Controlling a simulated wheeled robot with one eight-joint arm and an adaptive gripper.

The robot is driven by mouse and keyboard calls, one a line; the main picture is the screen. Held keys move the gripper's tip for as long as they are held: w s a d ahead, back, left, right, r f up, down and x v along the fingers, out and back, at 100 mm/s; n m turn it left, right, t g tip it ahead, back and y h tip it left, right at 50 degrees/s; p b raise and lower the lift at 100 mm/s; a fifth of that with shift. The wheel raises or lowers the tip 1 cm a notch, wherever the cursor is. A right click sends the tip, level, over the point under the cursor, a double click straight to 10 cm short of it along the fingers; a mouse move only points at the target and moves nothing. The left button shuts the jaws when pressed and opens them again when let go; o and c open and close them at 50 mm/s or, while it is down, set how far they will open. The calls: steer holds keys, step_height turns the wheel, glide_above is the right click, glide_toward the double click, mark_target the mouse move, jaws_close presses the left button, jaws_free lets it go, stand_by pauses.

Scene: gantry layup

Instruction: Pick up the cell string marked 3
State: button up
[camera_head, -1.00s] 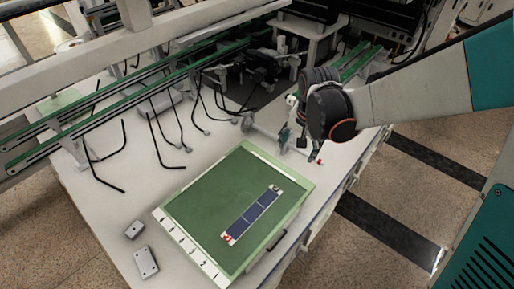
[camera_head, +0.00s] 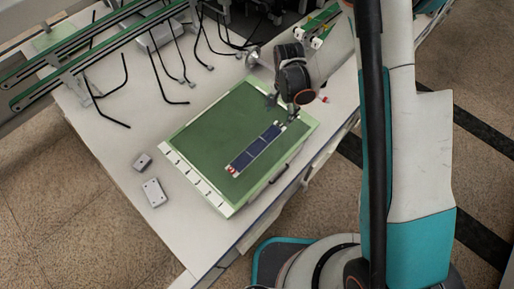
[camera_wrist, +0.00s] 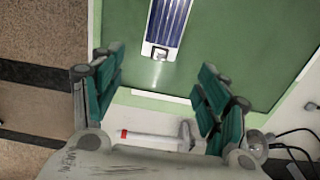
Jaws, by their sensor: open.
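One dark blue cell string (camera_head: 256,147) lies flat and slantwise on the green mat of a tray (camera_head: 207,125). Its near end carries a small red and white mark, too small to read. In the wrist view the string (camera_wrist: 168,22) runs up out of the picture, its white-tagged end lying between and beyond my fingertips. My gripper (camera_head: 283,107) hangs near the string's far end, beside the tray's far right edge. In the wrist view my gripper (camera_wrist: 160,66) has its teal fingers spread wide, with nothing between them. The far end is partly hidden by the gripper in the head view.
A white rod with a red end (camera_wrist: 150,137) lies beyond the tray's edge, close to my gripper. Two small grey blocks (camera_head: 154,192) sit on the white table left of the tray. Green rails (camera_head: 95,52) with black hooked cables stand at the back left.

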mark_target(279, 125)
step_height(279, 125, down, 8)
steer(key=b, duration=0.2)
steer(key=shift+s+a+r+b, duration=0.1)
steer(key=shift+r+b, duration=0.15)
steer(key=shift+b, duration=0.1)
steer(key=shift+r, duration=0.1)
jaws_close()
